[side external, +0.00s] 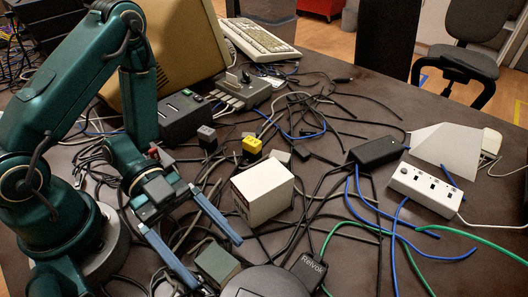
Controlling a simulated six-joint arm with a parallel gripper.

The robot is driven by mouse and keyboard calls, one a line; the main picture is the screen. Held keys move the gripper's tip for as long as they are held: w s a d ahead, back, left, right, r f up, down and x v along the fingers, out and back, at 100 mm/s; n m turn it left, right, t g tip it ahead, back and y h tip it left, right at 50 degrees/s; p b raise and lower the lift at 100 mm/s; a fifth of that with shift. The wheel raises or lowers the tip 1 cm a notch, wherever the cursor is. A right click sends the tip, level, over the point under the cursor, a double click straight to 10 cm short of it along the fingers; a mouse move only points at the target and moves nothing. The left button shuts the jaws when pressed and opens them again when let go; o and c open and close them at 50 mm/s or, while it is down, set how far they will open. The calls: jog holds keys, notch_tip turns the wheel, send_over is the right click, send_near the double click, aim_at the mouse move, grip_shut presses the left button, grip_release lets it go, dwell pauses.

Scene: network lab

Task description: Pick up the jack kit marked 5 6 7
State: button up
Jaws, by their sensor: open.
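My gripper (217,262) is open, with two long blue-grey fingers pointing toward the lower middle of the side view. A small grey-green box (216,268) shows between the fingertips. I cannot tell whether it lies between them or below them; the fingers are not shut on it. I can read no 5 6 7 marking anywhere, so I cannot tell which thing is the jack kit. Other small blocks are a grey one (207,138) and a yellow one (252,147), both farther back. A larger white box (265,195) stands right of my gripper.
Tangled black, blue and green cables cover much of the dark table (350,85). A black adapter (377,152), a white power strip (424,188) and a black Relyok-like labelled block (307,270) lie to the right. A dark round object (262,283) is near my fingertips.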

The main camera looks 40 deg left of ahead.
aim_at(219, 270)
jog(key=shift+x, duration=1.2)
grip_shut()
jog(key=shift+r, duration=0.2)
